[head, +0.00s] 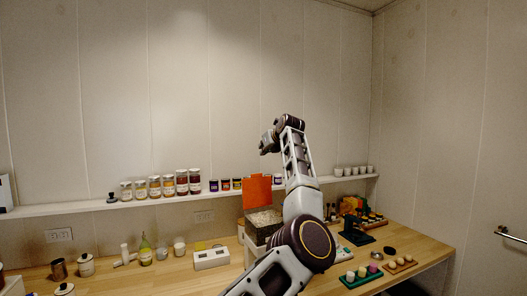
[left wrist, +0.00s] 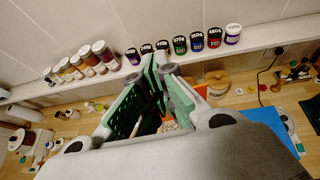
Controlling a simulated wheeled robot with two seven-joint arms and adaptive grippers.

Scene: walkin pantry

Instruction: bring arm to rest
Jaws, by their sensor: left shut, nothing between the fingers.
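My left arm rises from the bottom of the head view, past the front of the counter and shelf. My left gripper (head: 267,143) is at its top end, raised in front of the wall above the shelf. In the left wrist view the gripper's green-padded fingers (left wrist: 157,68) come together at the tips, with nothing held. My right gripper is in neither view.
A wall shelf (head: 75,208) carries jars (head: 168,186), small dark pots and white cups (head: 355,170). Below it, a wooden counter (head: 150,281) holds a white device (head: 211,259), bottles, canisters and trays. An orange-lidded box (head: 262,219) stands behind my arm. The wall above is clear.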

